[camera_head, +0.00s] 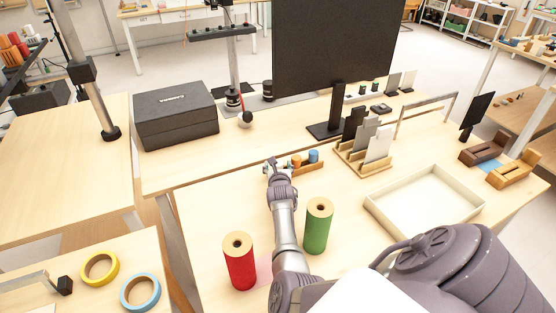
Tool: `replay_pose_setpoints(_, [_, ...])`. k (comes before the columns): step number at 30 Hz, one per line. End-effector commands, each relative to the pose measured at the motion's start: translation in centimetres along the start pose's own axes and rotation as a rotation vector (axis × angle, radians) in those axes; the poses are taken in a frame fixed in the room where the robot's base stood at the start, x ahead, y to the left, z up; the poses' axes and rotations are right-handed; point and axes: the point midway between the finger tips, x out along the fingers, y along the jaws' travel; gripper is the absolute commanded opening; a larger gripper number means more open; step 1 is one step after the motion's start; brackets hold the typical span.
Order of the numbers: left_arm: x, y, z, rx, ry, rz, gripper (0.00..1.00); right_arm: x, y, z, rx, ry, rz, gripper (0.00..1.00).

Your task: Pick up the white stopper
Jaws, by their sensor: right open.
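My right gripper (271,166) is open at the left end of a small wooden rack (314,168) in the middle of the table. An orange stopper (296,161) and a blue stopper (314,156) stand in this rack, just right of the gripper. I cannot make out a white stopper; the left end of the rack is partly hidden by my gripper and wrist. Whether the fingers touch anything is too small to tell. My left gripper is not in view.
Red (240,262) and green (317,226) rolls stand either side of my forearm. A wooden card holder (359,160) and a shallow tray (424,203) are to the right. Behind stand a black box (176,114) and a monitor (336,45). Table left of the gripper is clear.

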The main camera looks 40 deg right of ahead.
Motion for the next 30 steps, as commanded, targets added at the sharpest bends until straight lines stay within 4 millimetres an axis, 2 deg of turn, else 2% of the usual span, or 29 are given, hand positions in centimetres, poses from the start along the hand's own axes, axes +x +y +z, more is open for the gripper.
replay_pose_setpoints(7, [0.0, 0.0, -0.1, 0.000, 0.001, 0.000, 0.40, 0.1, 0.0, 0.0, 0.000, 0.000, 0.000, 0.68])
replay_pose_setpoints(18, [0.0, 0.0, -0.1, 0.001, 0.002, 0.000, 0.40, 0.1, 0.0, 0.0, 0.000, 0.000, 0.001, 0.10])
replay_pose_setpoints(26, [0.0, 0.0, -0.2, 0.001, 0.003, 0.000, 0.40, 0.1, 0.0, 0.0, -0.001, 0.000, 0.001, 0.10])
replay_pose_setpoints(30, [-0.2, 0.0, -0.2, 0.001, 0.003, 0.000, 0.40, -0.2, 0.0, 1.2, -0.004, -0.004, 0.000, 0.10])
